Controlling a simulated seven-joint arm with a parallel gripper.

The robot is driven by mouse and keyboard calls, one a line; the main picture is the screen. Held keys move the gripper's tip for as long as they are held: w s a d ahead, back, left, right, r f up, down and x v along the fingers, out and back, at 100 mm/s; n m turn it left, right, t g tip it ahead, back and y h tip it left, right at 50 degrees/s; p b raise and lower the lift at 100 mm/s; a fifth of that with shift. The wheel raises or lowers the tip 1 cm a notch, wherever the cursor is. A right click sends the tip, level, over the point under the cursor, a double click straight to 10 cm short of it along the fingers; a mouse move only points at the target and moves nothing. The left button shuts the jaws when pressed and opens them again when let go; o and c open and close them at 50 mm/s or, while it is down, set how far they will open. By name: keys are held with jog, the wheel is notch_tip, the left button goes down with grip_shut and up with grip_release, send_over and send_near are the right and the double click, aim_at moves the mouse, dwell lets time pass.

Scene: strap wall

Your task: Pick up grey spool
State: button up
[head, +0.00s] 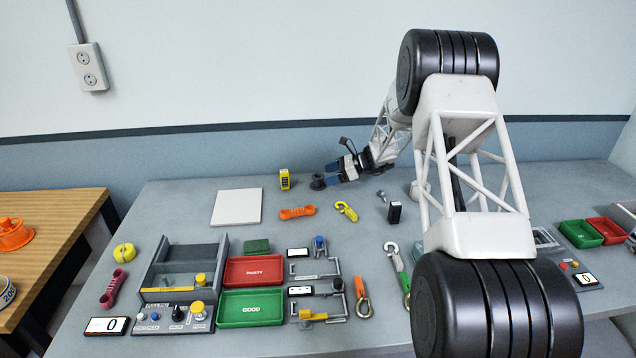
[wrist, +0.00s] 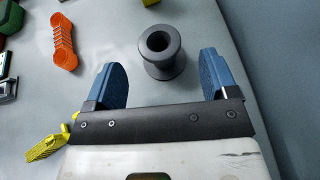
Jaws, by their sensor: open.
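The grey spool (wrist: 162,58) is dark grey, with wide flanges and a round hole in its upper end. It stands upright on the table. In the wrist view my gripper (wrist: 164,72) is open, with one blue finger on each side of the spool's line and clear gaps to both. The spool sits between and slightly beyond the fingertips, and nothing is held. In the head view the spool (head: 318,182) is a small dark shape just left of my gripper (head: 332,174) at the back of the table.
An orange strap (head: 297,212) and a yellow hook (head: 346,211) lie in front of the spool. A yellow block (head: 285,180) stands to its left, near a white plate (head: 237,207). Red (head: 253,271) and green (head: 250,307) trays lie nearer. The table right around the spool is clear.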

aim_at(318, 178)
jog(key=shift+a, duration=0.1)
jog(key=shift+x, duration=2.55)
jog(key=shift+f, duration=0.1)
jog(key=c, duration=1)
